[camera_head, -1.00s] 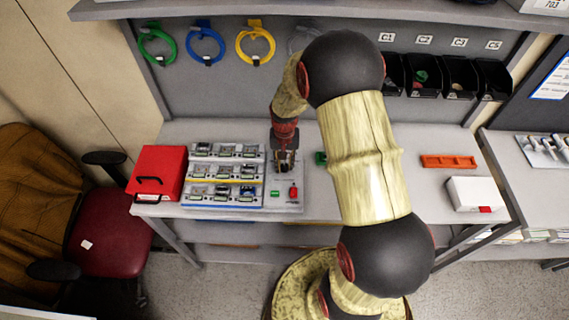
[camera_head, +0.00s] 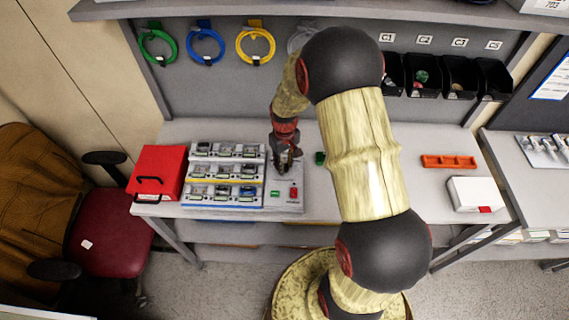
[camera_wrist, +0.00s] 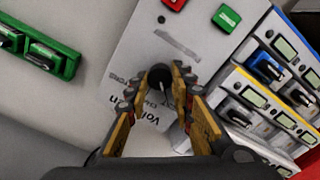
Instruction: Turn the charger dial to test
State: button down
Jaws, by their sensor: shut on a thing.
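The charger panel (camera_head: 288,203) is a pale plate on the bench, right of the rack of pumps. In the wrist view its charger dial (camera_wrist: 158,76) is a dark round knob between my fingertips. My gripper (camera_wrist: 160,80) is shut on the dial, with one finger on each side. In the head view my gripper (camera_head: 285,163) points down at the panel and hides the dial. Printed text shows beside the dial, partly covered by the fingers; I cannot read which setting the dial points to.
The panel also has a green button (camera_wrist: 227,17) and a red button (camera_wrist: 175,3). The rack of several pumps (camera_wrist: 270,85) stands close beside it. A red box (camera_head: 157,170) is at the left. A green object (camera_wrist: 38,50) lies on the other side. An orange tray (camera_head: 448,161) is farther right.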

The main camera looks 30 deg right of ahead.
aim_at(285, 166)
dwell(0.4)
jog(key=c, duration=1.6)
grip_release()
jog(key=shift+c, duration=0.2)
jog(key=shift+o, duration=0.5)
notch_tip(285, 166, up, 12)
